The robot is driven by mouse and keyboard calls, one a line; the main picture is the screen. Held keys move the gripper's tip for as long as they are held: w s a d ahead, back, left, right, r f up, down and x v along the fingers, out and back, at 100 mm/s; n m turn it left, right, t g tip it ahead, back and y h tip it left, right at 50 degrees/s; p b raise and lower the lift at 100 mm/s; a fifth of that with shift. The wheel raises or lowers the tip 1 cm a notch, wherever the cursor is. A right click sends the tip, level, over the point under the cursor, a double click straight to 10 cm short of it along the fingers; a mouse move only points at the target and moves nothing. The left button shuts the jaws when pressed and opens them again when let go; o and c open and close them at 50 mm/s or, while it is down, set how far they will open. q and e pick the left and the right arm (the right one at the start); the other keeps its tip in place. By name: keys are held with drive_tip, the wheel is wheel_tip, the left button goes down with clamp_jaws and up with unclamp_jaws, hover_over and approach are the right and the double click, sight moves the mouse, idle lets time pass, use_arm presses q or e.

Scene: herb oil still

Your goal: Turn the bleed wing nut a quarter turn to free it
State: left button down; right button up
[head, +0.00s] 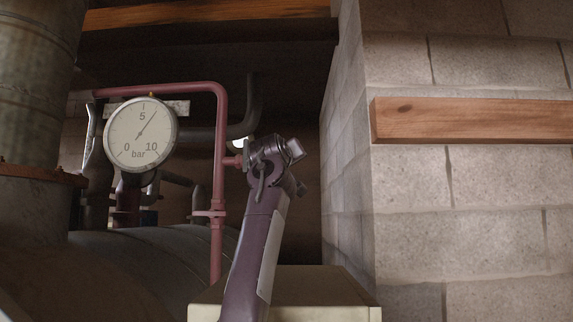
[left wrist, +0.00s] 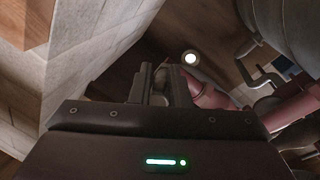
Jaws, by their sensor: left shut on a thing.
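The bleed wing nut is mostly hidden by my left gripper (head: 262,165), at the end of a short stub on the red pipe (head: 219,130). The left gripper comes up from below and is shut on it at the right side of the pipe. In the left wrist view, the fingers of the left gripper (left wrist: 162,84) are close together, with a small grey part between them. The red pipe (left wrist: 210,97) starts just beyond the right finger. How far the nut is turned cannot be told. My right gripper is not in view.
A round pressure gauge (head: 140,134) stands left of the pipe, its needle just past 5. A block wall (head: 470,200) with a wooden beam (head: 475,121) is on the right. A metal tank (head: 140,270) lies below the gauge. A pale box (head: 300,287) is low, behind my arm.

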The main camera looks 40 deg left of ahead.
use_arm(q)
drive_tip(key=n, duration=0.2)
drive_tip(key=n+y, duration=0.1)
drive_tip(key=n, duration=0.1)
drive_tip(key=r+n, duration=0.1)
drive_tip(key=n, duration=0.1)
drive_tip(key=shift+w+d+y, duration=0.1)
drive_tip(key=shift+d+y, duration=0.2)
drive_tip(key=shift+d, duration=0.05)
drive_tip(key=n, duration=0.2)
drive_tip(key=n+y, duration=0.1)
drive_tip(key=n, duration=0.3)
drive_tip(key=shift+w+r+g+y, duration=0.1)
drive_tip(key=shift+r+g+y, duration=0.2)
drive_tip(key=shift+r+g, duration=0.1)
drive_tip(key=shift+r+n, duration=0.1)
drive_tip(key=shift+n, duration=1)
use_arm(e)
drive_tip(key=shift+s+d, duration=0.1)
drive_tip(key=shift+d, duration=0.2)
use_arm(q)
drive_tip(key=shift+g, duration=0.3)
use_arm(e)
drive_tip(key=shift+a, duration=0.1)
use_arm(q)
drive_tip(key=c, duration=1.4)
unclamp_jaws()
drive_tip(key=shift+c, duration=0.2)
